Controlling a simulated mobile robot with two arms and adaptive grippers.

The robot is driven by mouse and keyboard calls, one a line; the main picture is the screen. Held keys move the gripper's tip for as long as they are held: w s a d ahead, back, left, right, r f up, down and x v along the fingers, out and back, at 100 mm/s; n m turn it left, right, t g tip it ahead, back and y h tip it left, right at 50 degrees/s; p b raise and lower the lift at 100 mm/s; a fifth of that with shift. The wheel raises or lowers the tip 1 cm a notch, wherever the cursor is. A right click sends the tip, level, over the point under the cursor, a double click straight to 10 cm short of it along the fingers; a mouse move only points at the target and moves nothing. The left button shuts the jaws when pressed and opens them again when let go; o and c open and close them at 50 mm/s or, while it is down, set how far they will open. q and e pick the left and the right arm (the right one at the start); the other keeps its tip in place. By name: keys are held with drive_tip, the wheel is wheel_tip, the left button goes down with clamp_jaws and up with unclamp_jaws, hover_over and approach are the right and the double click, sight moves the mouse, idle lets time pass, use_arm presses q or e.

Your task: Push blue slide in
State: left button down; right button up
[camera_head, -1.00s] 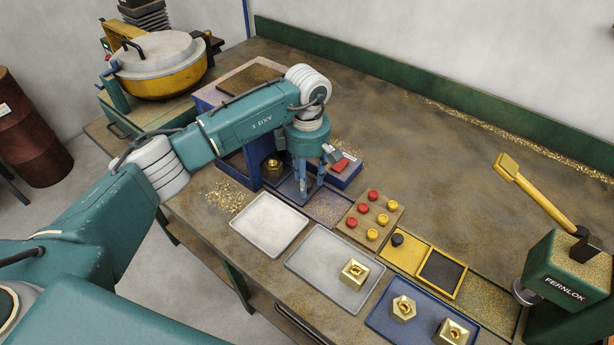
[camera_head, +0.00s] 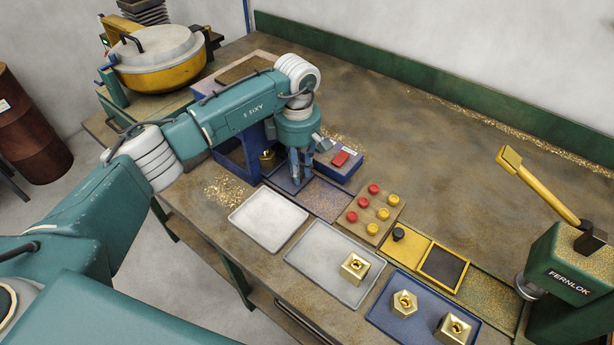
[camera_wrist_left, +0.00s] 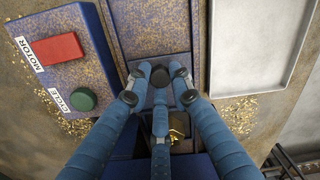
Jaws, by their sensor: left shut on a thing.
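The blue slide (camera_head: 283,184) sticks out at the front of the blue drill station (camera_head: 232,160) on the bench. A brass block (camera_head: 266,160) sits at its inner end, partly inside the station; it also shows in the wrist view (camera_wrist_left: 178,128). My left gripper (camera_head: 300,178) points down over the slide. In the wrist view its fingers (camera_wrist_left: 160,82) are closed around a dark round knob (camera_wrist_left: 160,76) on the slide. The arm hides part of the station.
A blue control box with a red button (camera_head: 340,158) stands close to the right of my gripper; the wrist view shows its green button (camera_wrist_left: 83,99) too. An empty grey tray (camera_head: 268,220) lies in front. A board of red and yellow knobs (camera_head: 370,213) is further right.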

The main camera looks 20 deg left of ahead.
use_arm(q)
drive_tip(key=shift+w+a+f, duration=0.1)
drive_tip(key=shift+w+a, duration=0.15)
drive_tip(key=shift+a, duration=0.25)
drive_tip(key=shift+w+a, duration=0.2)
drive_tip(key=shift+a, duration=0.55)
drive_tip(key=shift+d+r, duration=0.1)
drive_tip(key=shift+r, duration=0.15)
use_arm(e)
drive_tip(key=shift+w+a+f, duration=0.15)
drive_tip(key=shift+w+f, duration=0.05)
drive_tip(key=shift+f, duration=0.3)
use_arm(q)
drive_tip(key=c, duration=1.5)
unclamp_jaws()
drive_tip(key=shift+c, duration=0.2)
drive_tip(key=shift+f, duration=0.1)
use_arm(e)
drive_tip(key=shift+a, duration=0.1)
use_arm(q)
wheel_tip(320, 180, up, 12)
